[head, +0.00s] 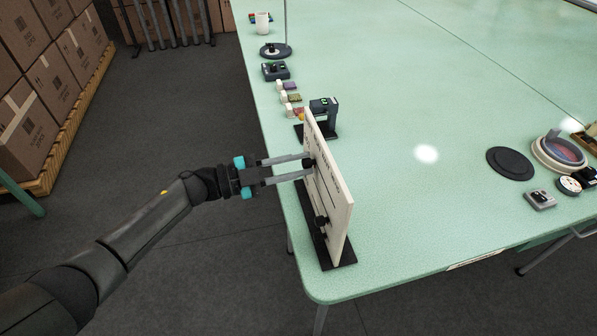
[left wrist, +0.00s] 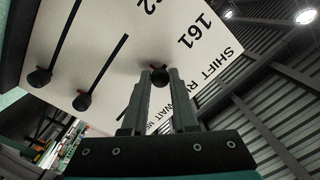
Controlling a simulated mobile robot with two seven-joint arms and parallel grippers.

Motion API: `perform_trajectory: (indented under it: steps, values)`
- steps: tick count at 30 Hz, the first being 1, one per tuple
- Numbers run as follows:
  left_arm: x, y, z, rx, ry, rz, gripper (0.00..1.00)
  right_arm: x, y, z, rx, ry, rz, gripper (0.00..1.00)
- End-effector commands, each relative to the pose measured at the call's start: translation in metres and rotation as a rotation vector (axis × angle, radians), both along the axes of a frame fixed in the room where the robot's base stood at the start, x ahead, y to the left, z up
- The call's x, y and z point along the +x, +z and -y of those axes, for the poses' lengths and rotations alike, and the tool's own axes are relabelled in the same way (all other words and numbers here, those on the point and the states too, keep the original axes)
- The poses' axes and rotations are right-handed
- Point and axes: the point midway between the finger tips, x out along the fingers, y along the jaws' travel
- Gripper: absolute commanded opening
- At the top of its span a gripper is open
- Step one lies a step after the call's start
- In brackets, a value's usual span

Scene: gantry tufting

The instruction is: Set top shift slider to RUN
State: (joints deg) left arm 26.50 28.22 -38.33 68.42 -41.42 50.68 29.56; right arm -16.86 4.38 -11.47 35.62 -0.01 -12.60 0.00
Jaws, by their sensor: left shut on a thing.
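A cream slider panel (head: 338,205) stands upright on a black base (head: 344,258) at the left edge of the green table. In the left wrist view the panel (left wrist: 105,30) carries dark slots, round black knobs and the printed words SHIFT and WAIT, plus the number 161; other lettering is partly hidden. My left gripper (head: 306,167) reaches in from the left and its fingers are shut on the shift slider's black knob (left wrist: 159,78), near the SHIFT lettering. Two other knobs (left wrist: 83,101) (left wrist: 39,77) sit free on their slots. My right gripper is out of view.
A black device (head: 325,112) stands just behind the panel, with small blocks (head: 290,97) and a dark box (head: 275,71) farther back. A black disc (head: 510,163) and a round tray (head: 559,154) lie at the right. The table's middle is clear.

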Motion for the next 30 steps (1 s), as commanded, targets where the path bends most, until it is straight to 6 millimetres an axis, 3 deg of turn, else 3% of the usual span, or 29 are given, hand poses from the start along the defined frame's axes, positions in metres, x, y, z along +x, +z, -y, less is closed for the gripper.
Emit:
perform_trajectory:
  steps: [5, 6, 13, 23, 30]
  values:
    - [0.005, 0.002, -0.004, 0.004, 0.019, 0.004, 0.0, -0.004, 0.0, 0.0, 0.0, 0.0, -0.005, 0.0]
    - [0.005, 0.002, -0.004, 0.003, 0.02, 0.004, 0.3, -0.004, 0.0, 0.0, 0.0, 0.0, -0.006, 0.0]
    - [0.004, 0.002, -0.003, 0.002, 0.015, 0.004, 0.56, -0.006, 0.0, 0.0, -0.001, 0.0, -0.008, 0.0]
    - [0.002, 0.001, -0.006, 0.002, 0.011, 0.002, 0.57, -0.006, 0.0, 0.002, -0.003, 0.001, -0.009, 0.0]
    - [-0.012, 0.0, -0.042, 0.007, 0.013, 0.002, 0.57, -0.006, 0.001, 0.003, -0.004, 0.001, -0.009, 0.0]
